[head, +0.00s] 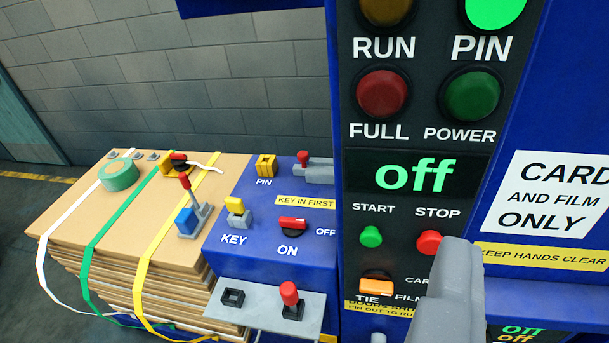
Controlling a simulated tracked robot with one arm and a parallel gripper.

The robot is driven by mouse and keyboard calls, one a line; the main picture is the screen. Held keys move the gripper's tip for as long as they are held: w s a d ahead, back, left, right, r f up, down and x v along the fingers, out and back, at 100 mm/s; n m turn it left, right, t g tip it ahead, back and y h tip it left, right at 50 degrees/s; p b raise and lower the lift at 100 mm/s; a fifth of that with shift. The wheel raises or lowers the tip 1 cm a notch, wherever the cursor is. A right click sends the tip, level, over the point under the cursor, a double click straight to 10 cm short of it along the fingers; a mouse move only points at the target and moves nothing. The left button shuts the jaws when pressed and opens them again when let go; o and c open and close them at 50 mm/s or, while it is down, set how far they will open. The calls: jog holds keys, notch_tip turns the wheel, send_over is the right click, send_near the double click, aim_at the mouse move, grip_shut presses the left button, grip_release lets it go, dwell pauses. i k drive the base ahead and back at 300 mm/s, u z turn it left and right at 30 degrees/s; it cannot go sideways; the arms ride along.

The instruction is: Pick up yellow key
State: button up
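The yellow key (234,205) stands upright in a grey socket on the blue panel, above the label KEY. My gripper (452,285) shows as a grey shape at the lower right, in front of the dark control panel and below the red STOP button. It is well to the right of the key and apart from it. Only part of the gripper shows, and I cannot see a gap between its fingers.
A red ON/OFF switch (292,224) and a yellow PIN block (266,167) are near the key. A red-handled lever (303,158) is behind. Left is a strapped cardboard stack (75,215) with a green tape roll (119,175). The control panel (395,225) stands right.

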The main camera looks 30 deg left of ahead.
aim_at(235, 204)
jog(key=u, duration=0.05)
jog(key=k, duration=0.5)
jog(key=u, duration=1.7)
jog(key=i, duration=1.3)
jog(key=z, duration=1.3)
